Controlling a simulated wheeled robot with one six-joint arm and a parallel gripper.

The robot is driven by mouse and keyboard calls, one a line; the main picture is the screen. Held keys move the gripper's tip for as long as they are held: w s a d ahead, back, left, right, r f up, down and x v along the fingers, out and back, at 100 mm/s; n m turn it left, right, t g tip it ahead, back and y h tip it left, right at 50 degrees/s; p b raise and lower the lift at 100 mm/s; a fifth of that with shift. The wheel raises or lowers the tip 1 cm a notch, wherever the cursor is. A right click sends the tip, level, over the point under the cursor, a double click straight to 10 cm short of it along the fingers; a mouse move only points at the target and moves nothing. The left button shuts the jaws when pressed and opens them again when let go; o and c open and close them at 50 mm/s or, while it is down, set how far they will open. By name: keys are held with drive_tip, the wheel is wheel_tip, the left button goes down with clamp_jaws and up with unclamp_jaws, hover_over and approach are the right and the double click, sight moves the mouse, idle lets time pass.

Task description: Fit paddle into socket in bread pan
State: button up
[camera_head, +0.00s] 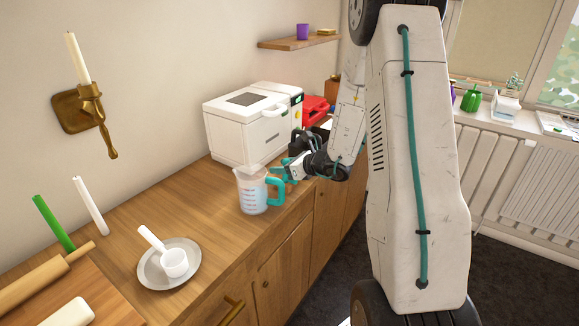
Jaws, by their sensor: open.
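A white bread maker (232,135) with a dark window in its lid stands against the wall on the wooden counter. Its lid looks shut. I cannot make out the paddle, the bread pan or the pan's socket in this view. My gripper (283,173) is open, low over the counter in front of the bread maker and close to the teal handle of a clear measuring jug (250,196). Whether it touches the handle I cannot tell. I see nothing held between its fingers.
A round metal plate (152,276) holds a white measuring scoop (174,262). A rolling pin (38,282) lies on a wooden board at lower left. A red object (316,106) is partly hidden behind my arm. A candle sconce (86,105) juts from the wall. The counter between plate and jug is clear.

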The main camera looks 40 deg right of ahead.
drive_tip(key=shift+w, duration=0.1)
clamp_jaws()
drive_tip(key=shift+r, duration=2.4)
drive_tip(key=shift+f, duration=2.15)
